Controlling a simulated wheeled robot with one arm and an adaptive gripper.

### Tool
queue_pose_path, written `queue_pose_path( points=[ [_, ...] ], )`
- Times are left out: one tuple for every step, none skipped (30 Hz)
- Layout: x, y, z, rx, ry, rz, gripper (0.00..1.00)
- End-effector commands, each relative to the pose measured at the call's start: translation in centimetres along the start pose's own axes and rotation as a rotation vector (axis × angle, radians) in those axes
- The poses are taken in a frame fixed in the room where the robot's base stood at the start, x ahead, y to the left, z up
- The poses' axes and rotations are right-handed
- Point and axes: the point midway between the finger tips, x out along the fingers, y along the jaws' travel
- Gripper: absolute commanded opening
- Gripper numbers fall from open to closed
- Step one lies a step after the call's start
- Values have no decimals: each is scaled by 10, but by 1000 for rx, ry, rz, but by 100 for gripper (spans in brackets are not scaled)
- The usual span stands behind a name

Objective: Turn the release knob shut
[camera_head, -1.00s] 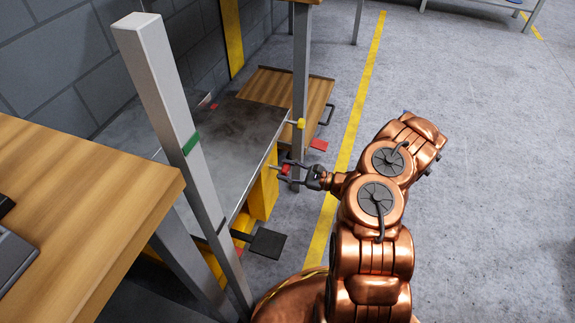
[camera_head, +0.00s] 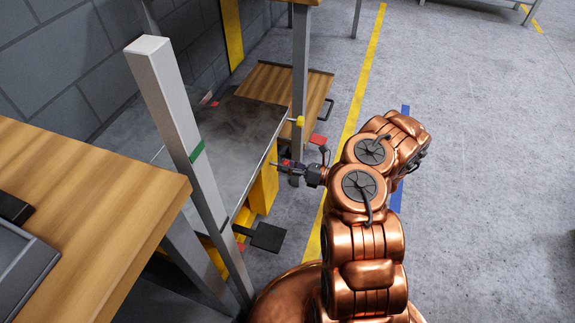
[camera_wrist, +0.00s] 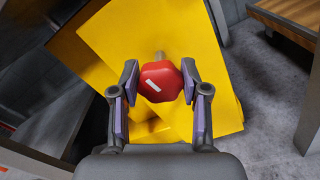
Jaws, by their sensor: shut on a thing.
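The release knob (camera_wrist: 161,82) is red and many-sided, with a small white mark on its face. It sits on a short metal stem in front of a yellow body (camera_wrist: 160,30). In the wrist view my gripper (camera_wrist: 161,88) has its two purple-padded fingers on either side of the knob, shut on it. In the head view my gripper (camera_head: 283,165) is at the right edge of the grey platform (camera_head: 235,125), beside the yellow body. The knob is mostly hidden by the fingers there.
A black pedal (camera_head: 268,237) sticks out below the platform. A grey post (camera_head: 300,80) and a yellow knob (camera_head: 297,121) stand just beyond my gripper. A wooden bench (camera_head: 90,210) and a pale post (camera_head: 165,95) are at left. The floor at right is open.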

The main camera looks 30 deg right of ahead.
Motion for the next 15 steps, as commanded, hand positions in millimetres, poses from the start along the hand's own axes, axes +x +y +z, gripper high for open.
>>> queue_pose_path(
  points=[
    [1, 1, 1, 29, -1, 3, 11],
    [1, 1, 1, 46, -1, 3, 11],
    [2, 1, 1, 68, -1, 3, 11],
    [2, 1, 1, 82, -1, 3, 11],
    [2, 1, 1, 96, -1, 3, 11],
    [2, 0, 1, 112, -1, 3, 11],
    [2, 0, 1, 123, -1, 3, 11],
    [2, 0, 1, 133, -1, 3, 11],
    [2, 0, 1, 144, -1, 3, 11],
    [2, 0, 1, 152, -1, 3, 11],
    [2, 0, 1, 159, -1, 3, 11],
    [2, 0, 1, 166, -1, 3, 11],
    [2, 0, 1, 170, -2, 3, 11],
    [2, 0, 1, 174, -2, 3, 11],
    [2, 0, 1, 178, -2, 3, 11]
  ],
)
